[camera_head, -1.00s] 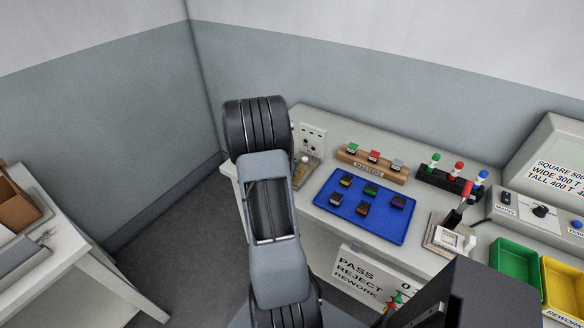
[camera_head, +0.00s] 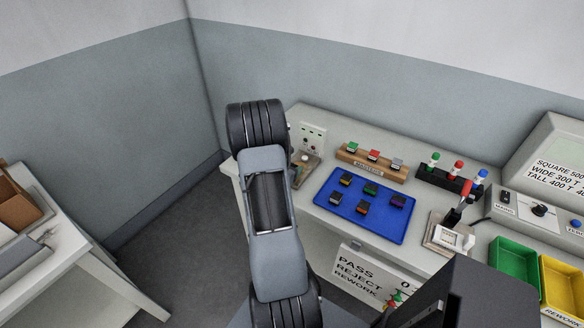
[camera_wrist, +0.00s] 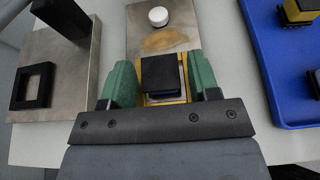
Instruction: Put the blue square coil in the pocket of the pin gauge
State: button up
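Just beyond and partly beneath is a metal plate with a white knob (camera_wrist: 158,17) and a brownish patch, perhaps the pin gauge. That knob also shows in the head view (camera_head: 304,157). In the head view my arm hides the gripper and coil. The coil's height above the plate is unclear.
A second metal plate with a black square frame (camera_wrist: 31,88) and a black post stands left. The blue tray (camera_head: 335,206) with several coils is to the right. Bins stand far right.

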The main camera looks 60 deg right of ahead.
jog(key=shift+o, duration=0.4)
jog(key=shift+r, duration=0.1)
jog(key=shift+r+p, duration=0.25)
jog(key=shift+p, duration=0.1)
jog(key=a+r+m+t+y, duration=0.1)
jog(key=a+r+m+y, duration=0.3)
jog(key=a, duration=1)
jog(key=a+r+m+t+y+b, duration=0.1)
jog(key=a+r+m+y, duration=0.4)
jog(key=a, duration=0.9)
jog(key=s+a+r+m+t+y, duration=0.1)
jog(key=a+r+m+y, duration=0.3)
jog(key=a+r+m, duration=0.4)
jog(key=a+m+t, duration=0.1)
jog(key=a, duration=0.5)
jog(key=shift+a, duration=0.15)
